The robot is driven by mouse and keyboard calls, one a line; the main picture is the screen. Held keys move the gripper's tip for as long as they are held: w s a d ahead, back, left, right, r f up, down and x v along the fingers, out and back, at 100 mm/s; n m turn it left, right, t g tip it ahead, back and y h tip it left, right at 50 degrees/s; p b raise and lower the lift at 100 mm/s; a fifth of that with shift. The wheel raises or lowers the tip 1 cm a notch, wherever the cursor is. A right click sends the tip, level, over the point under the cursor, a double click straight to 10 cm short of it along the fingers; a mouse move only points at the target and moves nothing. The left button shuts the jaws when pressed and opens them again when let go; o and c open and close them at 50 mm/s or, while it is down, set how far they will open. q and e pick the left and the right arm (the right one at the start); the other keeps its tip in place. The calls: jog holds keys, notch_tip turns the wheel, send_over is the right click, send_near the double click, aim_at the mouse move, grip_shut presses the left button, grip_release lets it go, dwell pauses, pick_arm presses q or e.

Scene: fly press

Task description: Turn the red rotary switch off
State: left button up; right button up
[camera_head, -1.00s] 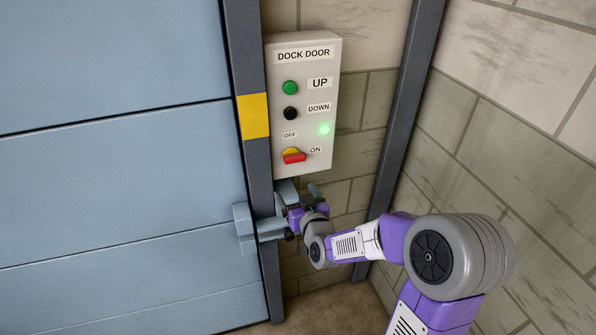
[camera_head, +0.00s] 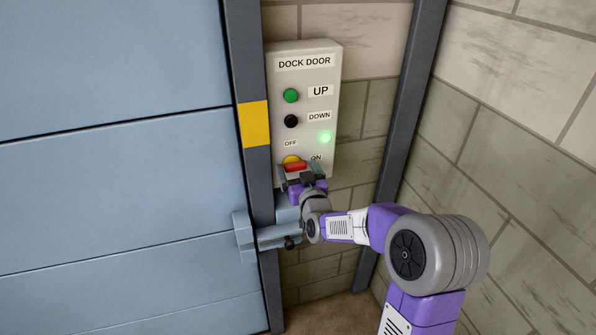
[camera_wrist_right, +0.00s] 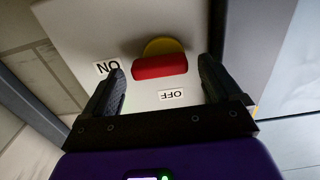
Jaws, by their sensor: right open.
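The red rotary switch (camera_head: 295,166) sits on a yellow round base low on the grey dock door control box (camera_head: 327,75). Its handle points toward the ON label (camera_head: 316,158), and the OFF label (camera_head: 290,144) is above left. My right gripper (camera_head: 302,174) is just below the switch, partly covering it. In the right wrist view the switch handle (camera_wrist_right: 160,67) lies ahead, between the two spread fingers of the open gripper (camera_wrist_right: 163,80), with a gap on each side. The fingers are not closed on it. My left gripper is not in view.
Above the switch are a green UP button (camera_head: 291,95), a black DOWN button (camera_head: 291,121) and a lit green lamp (camera_head: 325,138). A dark post with a yellow patch (camera_head: 254,123) stands left of the box. A blue-grey bracket (camera_head: 246,237) projects below.

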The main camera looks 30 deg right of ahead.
jog(key=c, duration=1.1)
jog(key=shift+o, duration=0.2)
